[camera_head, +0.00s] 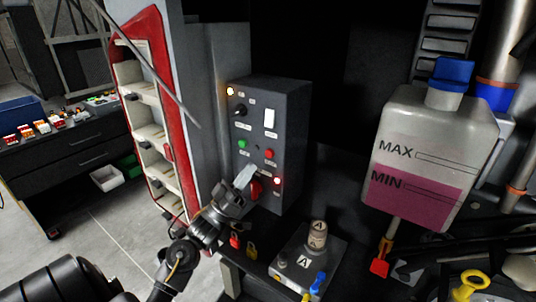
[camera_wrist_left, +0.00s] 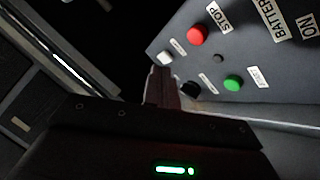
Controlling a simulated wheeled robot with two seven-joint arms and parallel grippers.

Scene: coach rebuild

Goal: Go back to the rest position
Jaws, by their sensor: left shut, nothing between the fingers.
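My left gripper (camera_head: 244,178) is in front of the lower part of a dark grey control box (camera_head: 285,125) in the head view. Its fingers are shut and empty. In the left wrist view the closed fingers (camera_wrist_left: 161,86) point toward the box face (camera_wrist_left: 245,60), beside a white button and a black knob. I cannot tell whether the fingertips touch the box. My right gripper is in neither view.
A red-framed shelf (camera_head: 172,120) stands left of the box. Right of it are a block marked A (camera_head: 318,235), a tank with pink liquid (camera_head: 430,155) and a yellow-handled piece (camera_head: 468,285). A drawer bench (camera_head: 80,150) stands far left, with open floor before it.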

